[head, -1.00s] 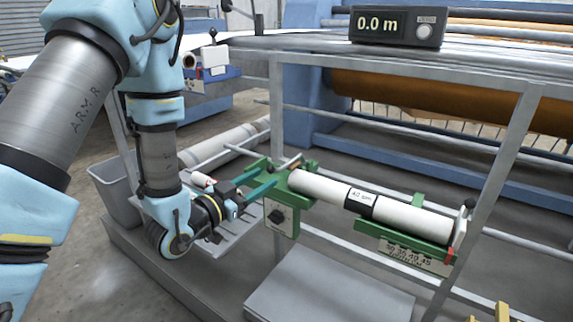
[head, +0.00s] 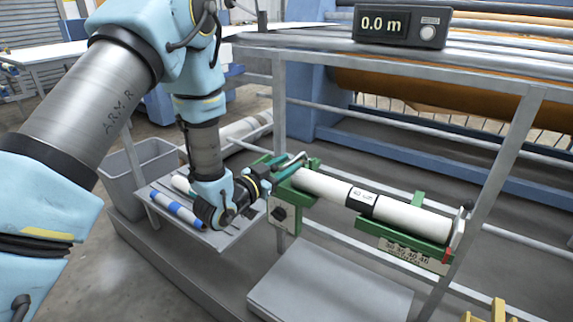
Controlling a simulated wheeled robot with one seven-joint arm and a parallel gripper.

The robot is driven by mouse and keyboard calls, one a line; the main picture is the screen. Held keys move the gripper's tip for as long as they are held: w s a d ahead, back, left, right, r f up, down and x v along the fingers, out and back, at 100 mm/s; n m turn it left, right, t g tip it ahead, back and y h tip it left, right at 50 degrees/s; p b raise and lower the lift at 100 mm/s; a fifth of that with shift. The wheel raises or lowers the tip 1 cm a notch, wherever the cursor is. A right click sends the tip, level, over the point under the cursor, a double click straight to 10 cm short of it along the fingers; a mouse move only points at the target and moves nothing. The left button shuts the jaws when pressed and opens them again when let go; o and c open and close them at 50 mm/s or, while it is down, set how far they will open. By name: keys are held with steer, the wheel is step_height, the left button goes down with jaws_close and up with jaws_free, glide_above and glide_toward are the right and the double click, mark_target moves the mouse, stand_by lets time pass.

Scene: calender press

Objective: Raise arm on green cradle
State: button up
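The green cradle (head: 420,252) is fixed to a grey rail frame and bears a white roll (head: 413,217) with a black band and a label. A grey bent arm (head: 297,159) shows at the cradle's left end, slanting up to the right. My gripper (head: 288,169) is at this end, its teal fingers beside the roll's left end and close to the bent arm. The fingers overlap the arm in the picture, so I cannot tell whether they touch or grip it. An upright end plate with a dark knob (head: 467,205) stands at the roll's right end.
A grey shelf (head: 225,237) with blue-banded rolls (head: 180,209) and a grey bin (head: 150,165) are at left. A display (head: 401,25) reads 0.0 m. A flat grey plate (head: 330,290) lies below.

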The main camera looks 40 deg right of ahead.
steer(key=c, duration=0.6)
steer(key=shift+s, duration=0.1)
stand_by(0.8)
